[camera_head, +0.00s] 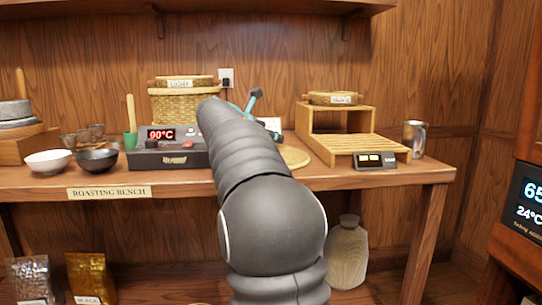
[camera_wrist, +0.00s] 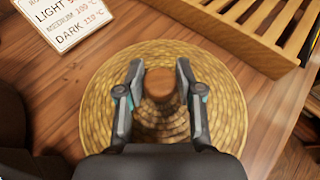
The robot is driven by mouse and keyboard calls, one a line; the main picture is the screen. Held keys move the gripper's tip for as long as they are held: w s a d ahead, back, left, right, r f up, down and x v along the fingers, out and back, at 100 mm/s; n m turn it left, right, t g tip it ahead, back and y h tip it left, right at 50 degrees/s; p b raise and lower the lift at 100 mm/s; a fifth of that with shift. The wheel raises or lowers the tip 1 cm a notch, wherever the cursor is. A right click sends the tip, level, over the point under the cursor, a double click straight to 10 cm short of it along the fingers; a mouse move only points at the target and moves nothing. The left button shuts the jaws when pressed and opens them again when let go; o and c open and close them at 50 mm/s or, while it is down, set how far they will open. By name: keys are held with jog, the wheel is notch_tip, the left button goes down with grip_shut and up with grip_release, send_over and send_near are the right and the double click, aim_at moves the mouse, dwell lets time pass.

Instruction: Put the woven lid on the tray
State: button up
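The round woven lid (camera_wrist: 95,110) lies flat on the wooden bench in the wrist view, with a brown knob (camera_wrist: 160,84) at its middle. In the head view only the lid's right edge (camera_head: 295,157) shows, behind my arm. My gripper (camera_wrist: 160,66) is open above the lid, one finger on each side of the knob, with a gap visible on both sides. Two low round labelled trays show in the head view: one (camera_head: 187,83) on a woven basket, one (camera_head: 333,98) on a wooden stand. I cannot tell which is the task's tray.
The slatted wooden stand (camera_head: 362,143) is close to the lid's right, with a small display (camera_head: 375,161) in front and a metal mug (camera_head: 414,136) beyond. The dark 90°C heater box (camera_head: 165,155) and bowls (camera_head: 48,162) are left. A temperature sign (camera_wrist: 68,18) lies near the lid.

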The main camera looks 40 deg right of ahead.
grip_shut()
jog(key=shift+r, duration=0.15)
jog(key=shift+r+p, duration=0.3)
jog(key=shift+r, duration=0.25)
notch_tip(320, 180, up, 3)
jog(key=shift+f+p, duration=0.1)
jog(key=shift+p, duration=0.5)
jog(key=s+d+r+p, duration=0.2)
jog(key=s+d+r, duration=0.5)
jog(key=s+d, duration=0.1)
jog(key=shift+s, duration=0.2)
jog(key=shift+d, duration=0.1)
